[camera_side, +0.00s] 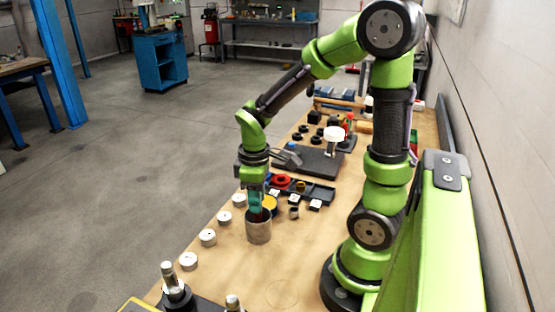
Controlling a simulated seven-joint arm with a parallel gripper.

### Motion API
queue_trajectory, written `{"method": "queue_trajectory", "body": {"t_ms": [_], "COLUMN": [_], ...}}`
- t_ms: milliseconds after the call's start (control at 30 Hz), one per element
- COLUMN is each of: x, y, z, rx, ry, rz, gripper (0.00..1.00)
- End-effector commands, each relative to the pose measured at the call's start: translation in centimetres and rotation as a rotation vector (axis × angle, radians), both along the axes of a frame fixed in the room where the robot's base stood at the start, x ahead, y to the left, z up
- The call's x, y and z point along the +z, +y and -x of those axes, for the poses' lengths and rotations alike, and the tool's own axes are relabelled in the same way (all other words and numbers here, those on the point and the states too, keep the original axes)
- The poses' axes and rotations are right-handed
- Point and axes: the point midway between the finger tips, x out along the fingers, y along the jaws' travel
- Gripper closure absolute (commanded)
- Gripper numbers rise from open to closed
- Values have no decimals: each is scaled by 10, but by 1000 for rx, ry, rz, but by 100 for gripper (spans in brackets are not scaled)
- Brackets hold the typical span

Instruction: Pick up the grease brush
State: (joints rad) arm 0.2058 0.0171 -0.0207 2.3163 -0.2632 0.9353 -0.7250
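My gripper (255,208) points straight down over a grey cylindrical pot (259,230) on the wooden bench. Its teal fingers reach to about the pot's rim. A small dark red piece shows between the fingertips and the pot's mouth; it may be part of the grease brush, but I cannot make out its shape. The inside of the pot is mostly hidden. The picture is too small to show whether the fingers are open or shut on anything.
White round pieces (208,237) stand in a row along the bench's left edge. A dark tray (318,192) with small parts lies behind the pot. A dark fixture with metal posts (174,284) stands at the front. Bare bench top (300,255) lies right of the pot.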

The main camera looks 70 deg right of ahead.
Motion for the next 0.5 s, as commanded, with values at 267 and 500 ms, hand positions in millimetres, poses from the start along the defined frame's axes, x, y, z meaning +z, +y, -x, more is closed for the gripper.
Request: {"method": "queue_trajectory", "body": {"t_ms": [267,500], "x": [0,3], "y": [0,0], "z": [0,-1], "rx": [0,0], "ry": [-1,-2], "rz": [0,0], "gripper": [100,100]}}
